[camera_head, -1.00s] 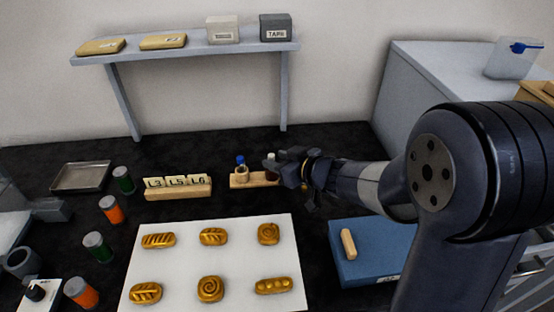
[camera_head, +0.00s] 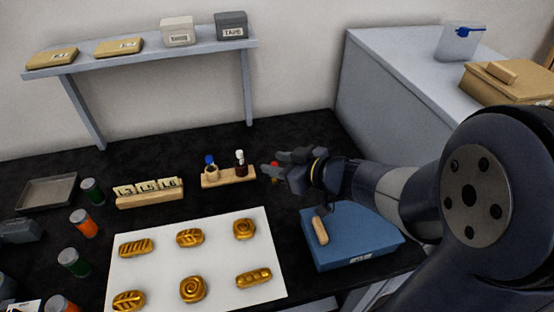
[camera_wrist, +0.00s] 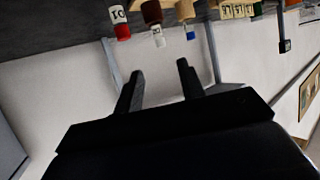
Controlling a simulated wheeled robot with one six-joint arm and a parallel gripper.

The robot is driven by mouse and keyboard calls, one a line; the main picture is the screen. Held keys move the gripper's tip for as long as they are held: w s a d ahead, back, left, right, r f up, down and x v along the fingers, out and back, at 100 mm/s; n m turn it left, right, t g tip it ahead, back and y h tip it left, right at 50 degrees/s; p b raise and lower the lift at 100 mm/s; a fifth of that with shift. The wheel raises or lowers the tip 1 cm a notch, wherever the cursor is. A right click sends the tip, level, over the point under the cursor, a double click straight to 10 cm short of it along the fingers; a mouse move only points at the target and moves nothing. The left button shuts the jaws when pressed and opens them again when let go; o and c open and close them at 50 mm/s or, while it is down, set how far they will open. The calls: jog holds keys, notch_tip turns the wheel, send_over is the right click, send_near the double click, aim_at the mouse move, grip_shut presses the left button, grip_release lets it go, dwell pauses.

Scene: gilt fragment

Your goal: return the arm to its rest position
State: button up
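My gripper (camera_head: 272,165) is in the head view, just right of the wooden bottle stand, with my arm reaching in from the right. In the wrist view my gripper (camera_wrist: 158,68) has its two dark fingers apart with nothing between them. A red-capped bottle (camera_wrist: 120,22) shows beyond the fingers in the wrist view, apart from them. In the head view a bit of red (camera_head: 275,166) shows by the fingers, mostly hidden.
The wooden stand (camera_head: 240,181) holds a blue-capped and a white-capped bottle. A white sheet (camera_head: 213,262) bears several gilt pieces. A blue box (camera_head: 345,236) with a tan bar lies below my arm. The wall shelf (camera_head: 140,55) is behind; a grey cabinet (camera_head: 400,100) stands right.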

aim_at(242, 155)
jog(key=shift+a, duration=0.1)
jog(key=b+x, duration=0.2)
jog(key=x, duration=0.9)
jog(key=shift+w+a+f+b, duration=0.15)
jog(key=shift+w+f+b, duration=0.1)
jog(key=shift+b, duration=0.1)
jog(key=shift+w+a, duration=0.15)
jog(key=shift+a, duration=0.05)
jog(key=shift+d+r+p, duration=0.1)
jog(key=shift+r+p, duration=0.75)
jog(key=shift+r, duration=0.9)
